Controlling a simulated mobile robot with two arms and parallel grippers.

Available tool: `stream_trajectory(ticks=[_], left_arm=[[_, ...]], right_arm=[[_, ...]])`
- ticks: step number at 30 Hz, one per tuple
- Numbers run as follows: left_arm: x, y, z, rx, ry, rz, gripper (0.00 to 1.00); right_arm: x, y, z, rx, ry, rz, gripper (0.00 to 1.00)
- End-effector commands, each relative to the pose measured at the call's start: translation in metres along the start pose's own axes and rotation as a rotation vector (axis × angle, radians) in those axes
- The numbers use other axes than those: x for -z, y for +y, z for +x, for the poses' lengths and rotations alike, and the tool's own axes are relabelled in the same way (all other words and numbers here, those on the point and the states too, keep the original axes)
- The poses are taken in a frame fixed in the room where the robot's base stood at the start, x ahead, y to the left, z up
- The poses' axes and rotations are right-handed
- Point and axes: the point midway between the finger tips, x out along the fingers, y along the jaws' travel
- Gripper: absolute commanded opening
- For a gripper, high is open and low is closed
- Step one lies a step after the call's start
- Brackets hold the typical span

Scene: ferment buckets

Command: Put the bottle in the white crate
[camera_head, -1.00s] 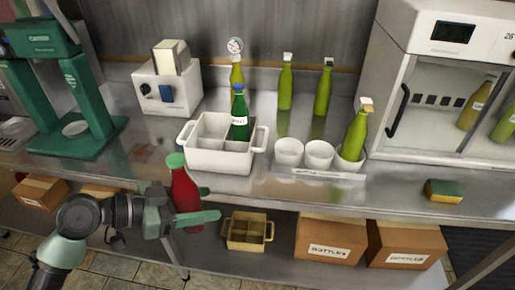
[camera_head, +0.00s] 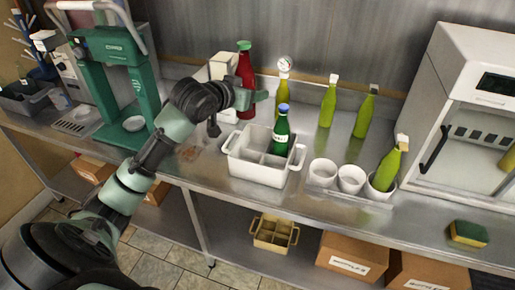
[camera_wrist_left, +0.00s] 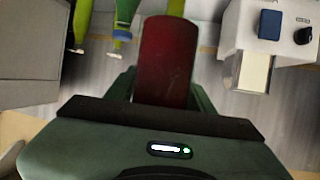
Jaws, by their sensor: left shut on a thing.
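A red bottle with a green cap (camera_head: 245,75) is held upright in my left gripper (camera_head: 244,98), above the counter and behind the white crate. In the left wrist view, the red bottle (camera_wrist_left: 165,62) stands between the fingers. The white crate (camera_head: 255,170) sits on the counter and is divided into compartments. A dark green bottle with a blue cap (camera_head: 281,130) stands in a right-hand compartment of it. The left compartments look empty. My right gripper does not show.
A white device (camera_head: 222,68) stands behind the held bottle, partly hidden. Several light green bottles (camera_head: 327,105) stand at the back. White cups in a holder (camera_head: 350,178) are right of the crate. A green press (camera_head: 115,85) stands left. A sponge (camera_head: 468,233) lies front right.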

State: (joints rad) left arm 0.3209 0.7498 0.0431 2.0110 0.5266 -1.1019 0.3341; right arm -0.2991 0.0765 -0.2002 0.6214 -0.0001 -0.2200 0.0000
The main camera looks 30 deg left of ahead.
Motion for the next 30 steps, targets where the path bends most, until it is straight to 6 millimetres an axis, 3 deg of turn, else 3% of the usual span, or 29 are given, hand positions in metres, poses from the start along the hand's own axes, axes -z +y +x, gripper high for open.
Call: stream_trajectory(ticks=[3,12,30], left_arm=[[-0.03,0.001,0.011,-0.002,-0.005,-0.003,0.0],[-0.097,0.001,0.039,-0.002,-0.001,-0.002,0.0],[-0.159,0.001,0.065,-0.003,0.004,0.002,0.0]], right_arm=[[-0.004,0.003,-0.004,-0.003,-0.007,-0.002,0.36],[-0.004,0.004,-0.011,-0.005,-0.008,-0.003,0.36],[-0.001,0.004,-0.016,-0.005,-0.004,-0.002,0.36]])
